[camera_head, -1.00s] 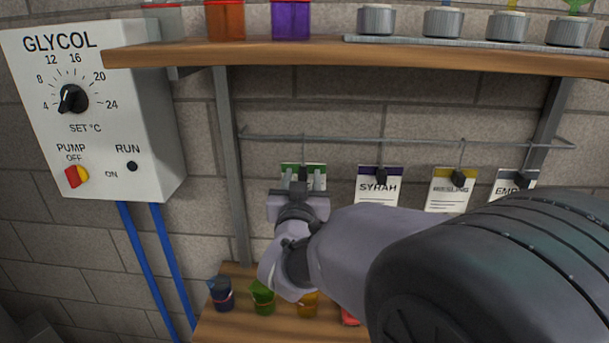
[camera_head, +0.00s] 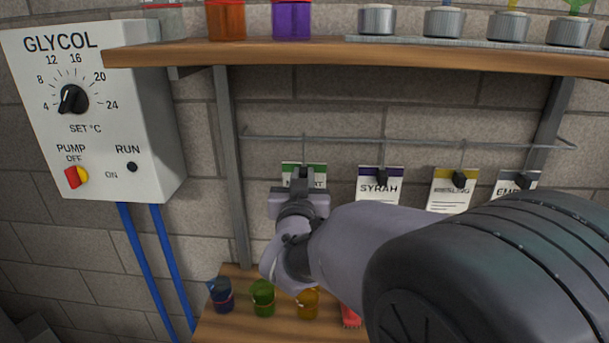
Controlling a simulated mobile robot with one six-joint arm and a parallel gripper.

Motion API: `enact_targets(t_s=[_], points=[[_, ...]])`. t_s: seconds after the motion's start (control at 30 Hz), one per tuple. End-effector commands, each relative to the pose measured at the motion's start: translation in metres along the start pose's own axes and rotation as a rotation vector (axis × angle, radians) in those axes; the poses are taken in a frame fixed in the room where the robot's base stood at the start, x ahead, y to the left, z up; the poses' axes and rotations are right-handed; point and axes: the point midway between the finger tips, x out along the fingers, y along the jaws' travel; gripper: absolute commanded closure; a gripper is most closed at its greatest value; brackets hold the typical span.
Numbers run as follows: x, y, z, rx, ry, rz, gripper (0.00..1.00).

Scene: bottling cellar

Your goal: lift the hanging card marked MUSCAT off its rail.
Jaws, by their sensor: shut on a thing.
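The leftmost card (camera_head: 290,168) has a green top band and hangs below the grey rail (camera_head: 350,139). Only the end of its word, "AT", shows; my gripper hides the rest and most of the card's lower part. My gripper (camera_head: 304,180) is in front of this card and shut on it at the black clip area near its top. A thin hook line runs from the card up to the rail. The card still hangs at the rail's height, roughly level with its neighbours.
To the right hang the SYRAH card (camera_head: 380,184), a yellow-banded card (camera_head: 452,191) and a grey-banded card (camera_head: 515,181). A wooden shelf (camera_head: 350,56) with jars runs above the rail. A GLYCOL control box (camera_head: 90,115) is at left. Small coloured pots stand on the lower shelf (camera_head: 250,325).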

Motion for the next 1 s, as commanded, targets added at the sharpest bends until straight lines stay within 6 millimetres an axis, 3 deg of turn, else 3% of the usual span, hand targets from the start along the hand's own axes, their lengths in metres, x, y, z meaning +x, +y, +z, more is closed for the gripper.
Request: enact_targets(t_s=[0.27,0.8,1.0], points=[[0.000,0.000,-0.002,0.000,0.000,0.000,1.00],[0.001,0.000,-0.032,0.001,0.002,0.000,1.00],[0.001,0.000,-0.035,0.000,0.002,0.000,1.00]])
